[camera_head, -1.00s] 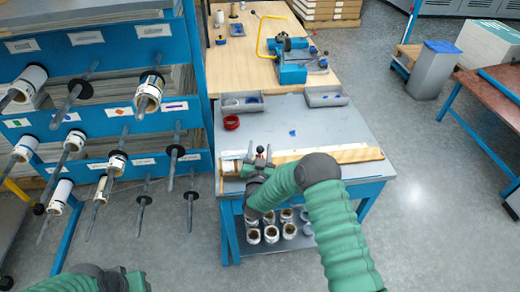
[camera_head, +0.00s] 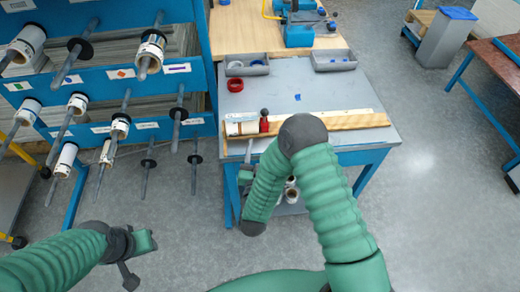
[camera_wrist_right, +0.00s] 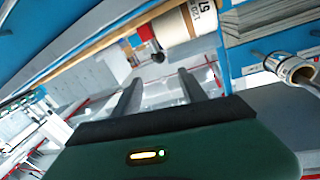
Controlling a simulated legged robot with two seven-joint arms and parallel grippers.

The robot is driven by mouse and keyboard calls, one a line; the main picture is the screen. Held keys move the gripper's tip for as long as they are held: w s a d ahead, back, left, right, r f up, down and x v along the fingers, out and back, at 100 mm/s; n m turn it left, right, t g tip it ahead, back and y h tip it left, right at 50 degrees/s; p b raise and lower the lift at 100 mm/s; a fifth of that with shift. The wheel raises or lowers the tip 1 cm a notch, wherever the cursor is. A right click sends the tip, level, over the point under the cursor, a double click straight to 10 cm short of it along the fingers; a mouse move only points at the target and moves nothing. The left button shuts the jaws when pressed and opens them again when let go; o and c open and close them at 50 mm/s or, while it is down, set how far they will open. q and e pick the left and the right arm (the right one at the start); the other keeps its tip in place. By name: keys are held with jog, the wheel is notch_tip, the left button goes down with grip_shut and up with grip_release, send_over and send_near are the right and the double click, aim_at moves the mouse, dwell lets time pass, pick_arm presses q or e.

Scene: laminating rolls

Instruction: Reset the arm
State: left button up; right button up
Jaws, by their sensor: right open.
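My right arm comes in from the lower right and bends down at the table's front edge. Its gripper (camera_head: 246,165) is below the edge, partly hidden by the arm. In the right wrist view, the two fingers (camera_wrist_right: 160,88) stand apart with nothing between them. A white roll (camera_head: 240,128) lies on the table beside a small red-and-black piece (camera_head: 264,122), apart from the gripper. The roll also shows at the top of the wrist view (camera_wrist_right: 178,24). My left gripper (camera_head: 140,258) hangs over the floor at lower left; its jaw opening is unclear.
A blue rack (camera_head: 110,75) with rolls on rods stands at left. Grey floor (camera_head: 440,200) is clear at right.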

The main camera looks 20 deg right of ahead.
dwell(0.4)
jog(key=a+n+g+y, duration=0.4)
jog(key=n+g+y, duration=0.1)
jog(key=y, duration=0.2)
jog(key=s+d+r+n+g, duration=0.1)
jog(key=s+g, duration=0.3)
jog(key=s, duration=0.6)
jog(key=s+d+r+n+g+p, duration=0.1)
jog(key=s+d+g, duration=0.3)
jog(key=s, duration=0.6)
jog(key=shift+s+r+g+y, duration=0.15)
jog(key=shift+r+g+y, duration=0.15)
jog(key=shift+r+g, duration=0.15)
